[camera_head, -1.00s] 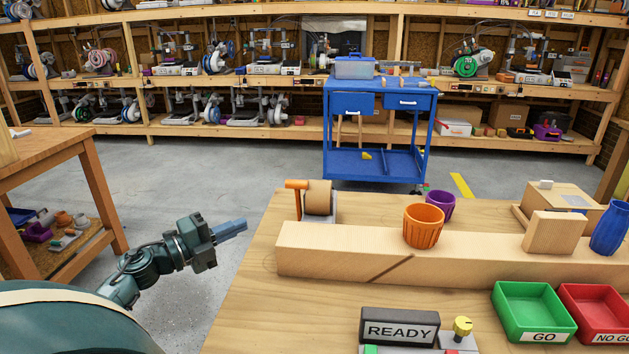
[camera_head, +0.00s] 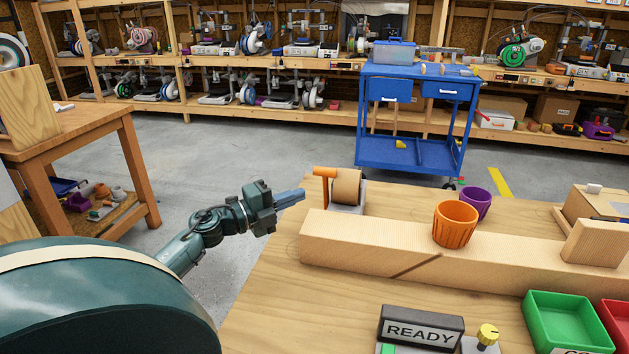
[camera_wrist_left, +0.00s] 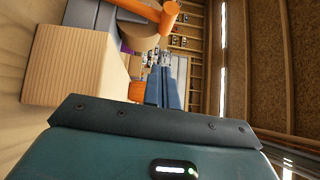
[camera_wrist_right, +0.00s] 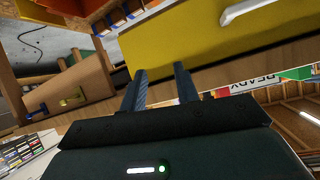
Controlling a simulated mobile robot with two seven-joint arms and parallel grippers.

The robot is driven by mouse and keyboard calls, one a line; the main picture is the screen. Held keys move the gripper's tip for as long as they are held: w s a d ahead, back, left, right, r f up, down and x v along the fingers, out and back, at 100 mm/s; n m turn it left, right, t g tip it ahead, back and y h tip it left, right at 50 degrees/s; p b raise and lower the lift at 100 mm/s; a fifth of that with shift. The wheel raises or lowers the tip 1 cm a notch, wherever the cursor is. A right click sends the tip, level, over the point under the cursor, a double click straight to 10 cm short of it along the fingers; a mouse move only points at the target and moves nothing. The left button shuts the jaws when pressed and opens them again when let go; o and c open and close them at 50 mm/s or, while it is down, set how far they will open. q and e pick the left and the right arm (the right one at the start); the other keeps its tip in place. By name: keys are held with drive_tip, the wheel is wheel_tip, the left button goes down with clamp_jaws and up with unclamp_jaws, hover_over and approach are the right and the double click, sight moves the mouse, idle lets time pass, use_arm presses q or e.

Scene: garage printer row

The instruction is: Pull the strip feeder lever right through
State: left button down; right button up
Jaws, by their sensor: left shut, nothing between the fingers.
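The strip feeder (camera_head: 347,189) stands at the table's far left corner, a brown roll on a grey base. Its orange lever (camera_head: 325,173) rises on the roll's left side with a crossbar on top. The lever (camera_wrist_left: 150,12) and roll (camera_wrist_left: 138,38) also show at the top of the left wrist view. My left gripper (camera_head: 302,193) is shut and empty, its fingertips just left of the lever and a little lower in the picture, apart from it. In the right wrist view my right gripper (camera_wrist_right: 160,70) is open, with nothing seen between its fingers; the head view does not show it.
A long wooden block (camera_head: 380,250) lies in front of the feeder. A READY sign (camera_head: 421,328) and green tray (camera_head: 563,322) are nearer. A yellow panel (camera_wrist_right: 190,45) faces my right gripper.

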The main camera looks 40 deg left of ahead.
sight(329, 175)
use_arm(q)
drive_tip(key=x, duration=0.5)
drive_tip(key=shift+w+a, duration=0.1)
drive_tip(key=shift+a, duration=0.1)
drive_tip(key=shift+w+a+r, duration=0.1)
drive_tip(key=shift+w+a, duration=0.45)
drive_tip(key=shift+w, duration=0.25)
drive_tip(key=shift+w+a, duration=0.3)
drive_tip(key=shift+w, duration=0.3)
drive_tip(key=shift+r, duration=0.1)
